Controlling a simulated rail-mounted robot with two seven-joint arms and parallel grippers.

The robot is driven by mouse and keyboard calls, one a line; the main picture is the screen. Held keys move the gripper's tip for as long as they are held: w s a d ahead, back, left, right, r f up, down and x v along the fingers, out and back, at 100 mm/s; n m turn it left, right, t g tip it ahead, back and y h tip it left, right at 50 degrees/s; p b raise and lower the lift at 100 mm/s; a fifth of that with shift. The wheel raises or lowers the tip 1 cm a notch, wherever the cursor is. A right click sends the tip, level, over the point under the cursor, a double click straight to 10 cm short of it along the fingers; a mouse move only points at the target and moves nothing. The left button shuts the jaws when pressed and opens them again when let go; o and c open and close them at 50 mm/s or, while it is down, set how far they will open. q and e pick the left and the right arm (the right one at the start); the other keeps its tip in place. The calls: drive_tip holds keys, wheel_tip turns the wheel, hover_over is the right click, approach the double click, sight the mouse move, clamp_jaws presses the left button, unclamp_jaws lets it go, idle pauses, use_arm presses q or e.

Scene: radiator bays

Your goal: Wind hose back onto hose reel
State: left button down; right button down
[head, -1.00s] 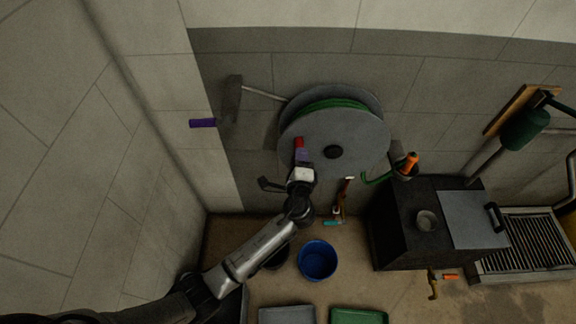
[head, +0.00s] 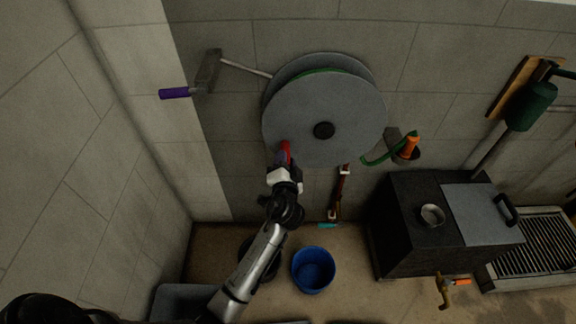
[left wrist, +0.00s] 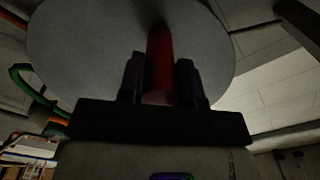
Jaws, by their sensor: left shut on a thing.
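The hose reel (head: 340,105) is a large grey double-disc drum on the wall, with a dark hub at its centre. A thin arc of green hose (head: 318,72) shows between the discs at the top. The hose's free end (head: 375,160) comes out at the lower right, by an orange nozzle (head: 410,146). My left gripper (head: 285,163) is at the disc's lower left edge, shut on the red crank handle (head: 286,150). In the left wrist view the red handle (left wrist: 159,65) stands between the two fingers, against the grey disc (left wrist: 90,45). My right gripper is not in view.
A purple-handled lever (head: 175,93) sticks out from the wall at left. A black box-like unit (head: 420,235) stands at lower right, with a floor grate (head: 540,245) beyond it. A blue bucket (head: 313,270) stands on the floor below the reel.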

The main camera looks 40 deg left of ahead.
use_arm(q)
drive_tip(key=shift+w+d+f+n+b, duration=0.25)
drive_tip(key=shift+f+n+b, duration=0.25)
drive_tip(key=shift+b, duration=0.2)
drive_tip(key=shift+w+d+f+n+b, duration=0.1)
drive_tip(key=shift+d+f+n+b, duration=0.1)
drive_tip(key=shift+f+n+b, duration=0.4)
drive_tip(key=shift+r, duration=0.15)
drive_tip(key=c, duration=0.8)
unclamp_jaws()
drive_tip(key=shift+d, duration=0.1)
